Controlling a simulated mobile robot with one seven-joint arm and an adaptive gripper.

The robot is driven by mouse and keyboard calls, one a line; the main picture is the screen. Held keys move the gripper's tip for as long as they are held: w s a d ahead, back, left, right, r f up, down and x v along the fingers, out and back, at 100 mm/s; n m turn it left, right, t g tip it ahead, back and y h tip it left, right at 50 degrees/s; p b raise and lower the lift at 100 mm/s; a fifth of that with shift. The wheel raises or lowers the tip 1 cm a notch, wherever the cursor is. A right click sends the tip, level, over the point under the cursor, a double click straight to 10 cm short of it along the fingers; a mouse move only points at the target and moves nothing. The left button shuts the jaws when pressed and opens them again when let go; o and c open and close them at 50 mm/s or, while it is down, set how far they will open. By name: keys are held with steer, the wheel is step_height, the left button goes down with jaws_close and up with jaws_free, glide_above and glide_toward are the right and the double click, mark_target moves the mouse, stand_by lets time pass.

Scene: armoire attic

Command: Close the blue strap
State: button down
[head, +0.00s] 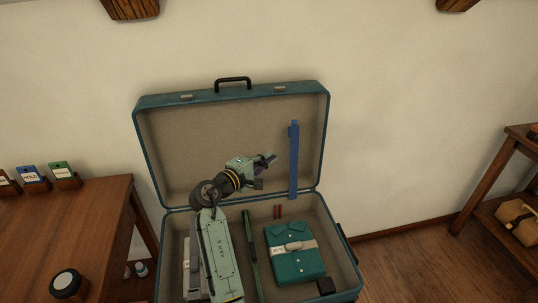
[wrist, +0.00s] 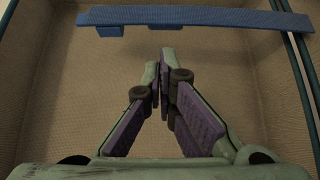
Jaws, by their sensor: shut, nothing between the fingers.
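The blue strap (head: 294,160) stands upright against the inside of the open suitcase lid, on its right side. In the wrist view the blue strap (wrist: 200,18) runs across the top of the picture, with a small block on its underside at the left. My gripper (head: 272,157) is in front of the lid, just left of the strap and apart from it. Its fingertips (wrist: 158,60) are together with nothing between them. The teal suitcase (head: 140,135) is open, its lid raised near the wall.
The suitcase base holds a folded teal shirt (head: 296,266), a green strap (head: 250,255), small red items (head: 278,211) and a dark block (head: 326,286). My arm covers its left part. A wooden desk (head: 95,220) stands at left and a shelf (head: 510,185) at right.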

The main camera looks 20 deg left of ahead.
mark_target(293, 164)
steer(key=b+x, duration=0.1)
steer(key=x, duration=0.6)
steer(key=shift+b, duration=0.35)
steer(key=shift+w, duration=0.1)
